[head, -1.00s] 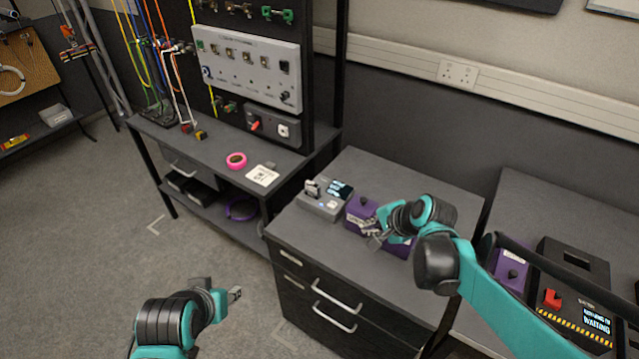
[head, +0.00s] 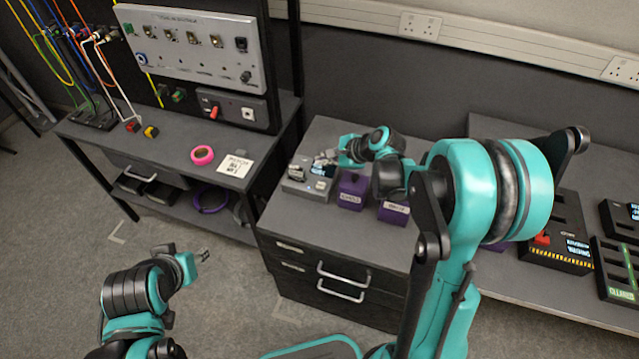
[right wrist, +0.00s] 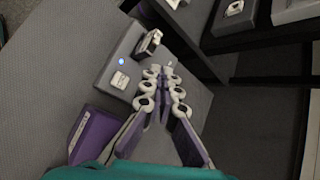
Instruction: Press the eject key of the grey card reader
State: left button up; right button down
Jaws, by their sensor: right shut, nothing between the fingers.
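The grey card reader (head: 297,188) sits on top of the dark drawer cabinet, left of two purple blocks. In the right wrist view the reader (right wrist: 112,68) shows a lit blue dot, a small white square key (right wrist: 120,80) and a raised slot piece (right wrist: 149,43). My right gripper (head: 327,158) is over the reader's back right part. In the right wrist view its closed fingers (right wrist: 160,77) hold nothing and cover part of the reader's top, to the right of the white key. Contact with the reader cannot be judged. My left gripper (head: 203,255) is over the floor, away from the cabinet; its opening is too small to tell.
A purple block (head: 351,194) and another purple block (head: 393,213) stand close right of the reader. A shelf unit at left bears pink tape (head: 202,155) and a white card (head: 235,165). The cabinet's front top (head: 300,222) is clear.

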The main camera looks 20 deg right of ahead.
aim_at(318, 184)
jog(key=shift+f, duration=0.1)
notch_tip(318, 184, down, 9)
jog(key=b, duration=0.6)
jog(key=shift+r+b, duration=0.2)
jog(key=shift+b, duration=0.2)
dwell(0.8)
jog(key=shift+f+b, duration=0.45)
jog(key=shift+f+b, duration=0.3)
dwell(0.4)
jog(key=shift+s+f+b, duration=0.1)
jog(key=shift+f+b, duration=0.2)
dwell(0.3)
dwell(0.4)
